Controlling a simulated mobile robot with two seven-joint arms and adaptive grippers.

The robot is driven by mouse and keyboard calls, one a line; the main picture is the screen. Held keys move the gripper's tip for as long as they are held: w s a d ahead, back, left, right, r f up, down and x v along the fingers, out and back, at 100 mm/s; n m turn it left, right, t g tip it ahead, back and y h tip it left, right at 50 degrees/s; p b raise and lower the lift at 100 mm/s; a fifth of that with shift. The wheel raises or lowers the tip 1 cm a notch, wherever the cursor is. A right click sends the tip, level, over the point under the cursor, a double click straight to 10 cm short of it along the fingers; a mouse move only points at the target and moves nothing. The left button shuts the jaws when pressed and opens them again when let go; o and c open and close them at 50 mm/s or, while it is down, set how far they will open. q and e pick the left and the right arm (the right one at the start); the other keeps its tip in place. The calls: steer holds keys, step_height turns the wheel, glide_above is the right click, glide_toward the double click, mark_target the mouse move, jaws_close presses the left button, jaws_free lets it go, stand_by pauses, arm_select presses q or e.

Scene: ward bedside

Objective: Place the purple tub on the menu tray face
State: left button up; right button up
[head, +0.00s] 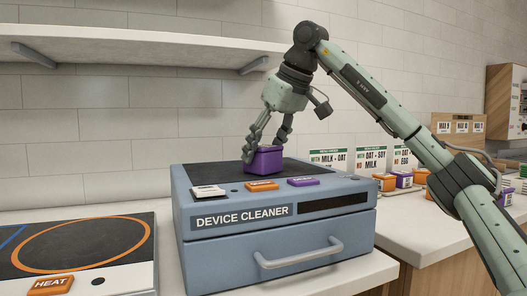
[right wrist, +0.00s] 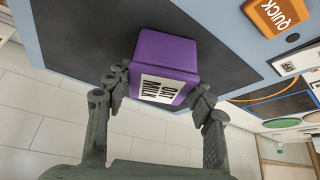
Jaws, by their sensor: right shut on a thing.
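The purple tub (head: 264,161) is at the dark top panel of the blue device cleaner; I cannot tell whether it touches the panel or hangs just above it. My right gripper (head: 265,146) is shut on it from above. In the right wrist view, the fingers (right wrist: 160,88) hold the tub (right wrist: 172,53) from both sides, and its white label reads "OAT MILK". To the right, menu cards (head: 369,160) stand upright on the counter, with orange and purple tubs in front of some. Which surface is the menu tray face is unclear. My left gripper is not in view.
The device cleaner (head: 277,250) has a drawer handle and white, orange and purple buttons along its front edge. A heating plate with an orange ring (head: 82,246) is at the left. A shelf (head: 140,45) hangs above. My right arm crosses above the right counter.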

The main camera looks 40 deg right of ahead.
steer(key=shift+r, duration=0.1)
steer(key=shift+f, duration=0.2)
steer(key=o, duration=1.3)
steer(key=shift+r, duration=0.15)
